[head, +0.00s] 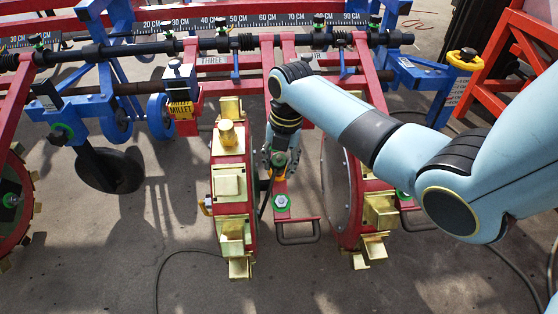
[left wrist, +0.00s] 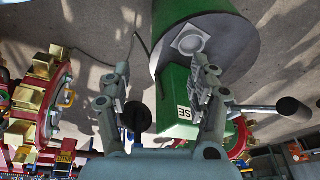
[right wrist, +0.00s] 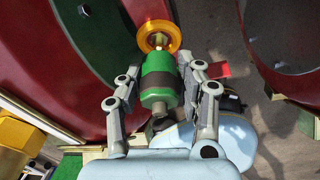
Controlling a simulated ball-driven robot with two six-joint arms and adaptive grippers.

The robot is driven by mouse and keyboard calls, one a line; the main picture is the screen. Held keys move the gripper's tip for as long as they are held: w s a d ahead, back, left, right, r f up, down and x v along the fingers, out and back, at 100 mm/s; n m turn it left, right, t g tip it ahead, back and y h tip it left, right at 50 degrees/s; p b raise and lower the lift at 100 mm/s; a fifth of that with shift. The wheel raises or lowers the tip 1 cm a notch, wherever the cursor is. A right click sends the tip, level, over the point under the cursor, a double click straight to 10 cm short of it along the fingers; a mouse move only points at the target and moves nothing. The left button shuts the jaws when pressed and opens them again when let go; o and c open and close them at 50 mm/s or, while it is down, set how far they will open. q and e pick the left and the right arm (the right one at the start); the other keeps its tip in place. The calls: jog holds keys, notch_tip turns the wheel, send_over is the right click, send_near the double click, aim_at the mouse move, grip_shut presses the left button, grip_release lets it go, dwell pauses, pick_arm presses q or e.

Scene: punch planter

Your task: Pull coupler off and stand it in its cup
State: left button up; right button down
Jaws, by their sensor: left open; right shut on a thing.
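The coupler (right wrist: 158,80), a green cylinder with a dark band, sits between the fingers of my right gripper (right wrist: 157,90) in the right wrist view. Its far end meets or overlaps an amber ring (right wrist: 160,37); I cannot tell whether they are joined. In the head view my right gripper (head: 280,160) points down between two red punch wheels, largely hiding the coupler. My left gripper (left wrist: 161,72) is open and empty in the left wrist view, out of the head view. I cannot identify the cup with certainty; a yellow-rimmed round holder (head: 465,56) stands at the right.
The left punch wheel (head: 229,185) and right punch wheel (head: 345,190) flank my right gripper closely. A toolbar (head: 140,48) spans the back. A green machine (left wrist: 180,105) stands near my left gripper.

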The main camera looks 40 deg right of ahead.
aim_at(278, 165)
pick_arm(q)
jog(key=shift+w+r+p, duration=0.2)
jog(key=shift+r+p, duration=0.45)
jog(key=shift+r, duration=0.15)
jog(key=shift+w+r+p, duration=0.2)
jog(key=shift+r+p, duration=0.4)
jog(key=shift+r, duration=0.2)
pick_arm(e)
jog(key=shift+s+a+r, duration=0.15)
jog(key=shift+s+r, duration=0.05)
jog(key=shift+r, duration=0.4)
jog(key=shift+s+a+r, duration=0.1)
jog(key=shift+s+r, duration=0.05)
jog(key=shift+r, duration=0.4)
